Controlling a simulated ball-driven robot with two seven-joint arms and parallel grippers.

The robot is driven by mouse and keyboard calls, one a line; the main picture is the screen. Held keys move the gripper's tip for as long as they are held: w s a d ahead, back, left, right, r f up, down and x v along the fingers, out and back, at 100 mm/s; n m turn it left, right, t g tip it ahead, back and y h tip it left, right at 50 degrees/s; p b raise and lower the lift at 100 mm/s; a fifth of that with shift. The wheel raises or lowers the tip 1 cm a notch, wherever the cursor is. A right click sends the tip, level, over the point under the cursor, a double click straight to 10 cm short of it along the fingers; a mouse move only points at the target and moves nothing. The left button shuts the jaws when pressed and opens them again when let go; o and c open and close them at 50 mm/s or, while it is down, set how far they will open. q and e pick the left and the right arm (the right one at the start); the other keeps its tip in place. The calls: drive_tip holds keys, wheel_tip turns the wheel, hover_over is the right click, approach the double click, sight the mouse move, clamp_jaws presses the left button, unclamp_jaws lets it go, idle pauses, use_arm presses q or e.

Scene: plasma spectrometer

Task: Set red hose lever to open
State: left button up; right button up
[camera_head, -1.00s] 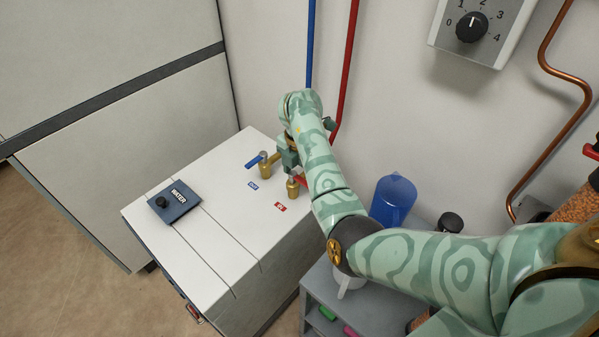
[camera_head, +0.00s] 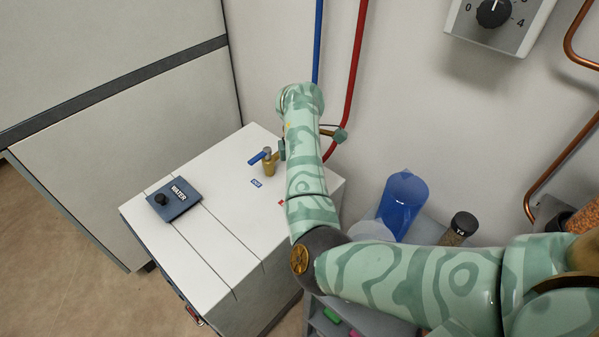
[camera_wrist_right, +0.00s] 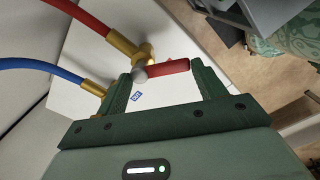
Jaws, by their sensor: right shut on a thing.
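The red hose lever (camera_wrist_right: 168,68) shows in the right wrist view on a brass valve (camera_wrist_right: 127,50) with the red hose (camera_wrist_right: 85,15) attached. My right gripper (camera_wrist_right: 163,74) is shut on the lever, with one finger by its pivot end and the other by its free end. In the head view my right arm hides this lever and most of the gripper. Only the edge of the red label (camera_head: 281,203) shows there. My left gripper is not in view.
The blue lever (camera_head: 257,158) on its brass valve (camera_head: 269,168) stands close left of my right wrist on the white cabinet (camera_head: 215,235). A WATER knob box (camera_head: 174,199) lies further left. A blue pitcher (camera_head: 402,203) and a dark-lidded jar (camera_head: 460,228) stand right of my forearm.

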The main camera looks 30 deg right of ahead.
use_arm(q)
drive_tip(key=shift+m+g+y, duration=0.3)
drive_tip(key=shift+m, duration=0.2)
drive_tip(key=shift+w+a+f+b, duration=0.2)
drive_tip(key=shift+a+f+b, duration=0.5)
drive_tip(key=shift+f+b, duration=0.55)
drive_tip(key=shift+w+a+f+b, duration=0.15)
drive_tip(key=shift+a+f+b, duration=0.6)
drive_tip(key=shift+b, duration=0.8)
use_arm(e)
drive_tip(key=shift+w+a+f+m, duration=0.1)
drive_tip(key=shift+w+a+m, duration=0.2)
drive_tip(key=shift+m, duration=1.55)
drive_tip(key=shift+w+a+f+m, duration=0.15)
drive_tip(key=shift+a+m, duration=0.2)
drive_tip(key=shift+m, duration=1.45)
drive_tip(key=shift+w+a+m, duration=0.25)
drive_tip(key=shift+a+m, duration=0.05)
drive_tip(key=shift+m, duration=1.55)
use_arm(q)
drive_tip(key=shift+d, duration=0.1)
